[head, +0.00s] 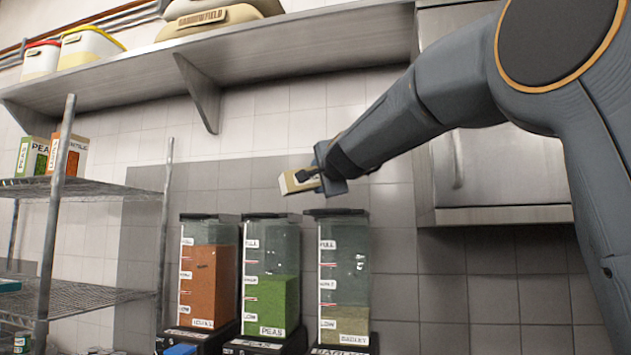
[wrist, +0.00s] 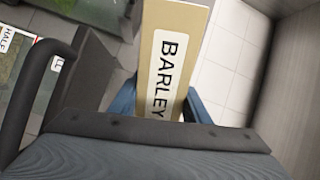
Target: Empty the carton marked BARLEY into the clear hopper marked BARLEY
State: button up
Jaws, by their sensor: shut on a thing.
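My gripper (head: 318,178) is shut on the tan BARLEY carton (head: 297,180), which lies tilted on its side above the hoppers. In the wrist view the carton (wrist: 168,78) shows its BARLEY label, with the blue gripper parts around its lower end. The clear BARLEY hopper (head: 342,255) is the right one of three; it has a low layer of pale grain near its LOW mark and a dark top. The carton is above and a little left of this hopper, apart from it. Whether the carton's mouth is open cannot be seen.
A clear hopper of green peas (head: 271,300) and one of orange lentils (head: 210,285) stand to the left. A wire rack (head: 85,188) with cartons is at far left. A shelf (head: 250,55) runs overhead and a steel cabinet (head: 505,180) hangs at right.

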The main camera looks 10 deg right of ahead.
jog(key=shift+w+d+b, duration=0.2)
jog(key=shift+w+d, duration=0.2)
jog(key=shift+w, duration=0.5)
jog(key=shift+w+d+b, duration=0.25)
jog(key=shift+w+d, duration=0.1)
jog(key=shift+w, duration=0.55)
jog(key=shift+w+d+b, duration=0.2)
jog(key=shift+w+d, duration=0.2)
jog(key=shift+w, duration=0.5)
jog(key=shift+w+d+f+m, duration=0.1)
jog(key=shift+w+d+m, duration=0.3)
jog(key=shift+w, duration=0.45)
jog(key=shift+w+d+f+m, duration=0.1)
jog(key=shift+w+d+m, duration=0.3)
jog(key=shift+w, duration=0.4)
jog(key=shift+w+d+m, duration=0.3)
jog(key=shift+w+d, duration=0.1)
jog(key=shift+w, duration=0.45)
jog(key=shift+w+d, duration=0.15)
jog(key=shift+w, duration=0.05)
jog(key=shift+d+m+p, duration=0.25)
jog(key=shift+m+p, duration=0.3)
jog(key=shift+m, duration=0.85)
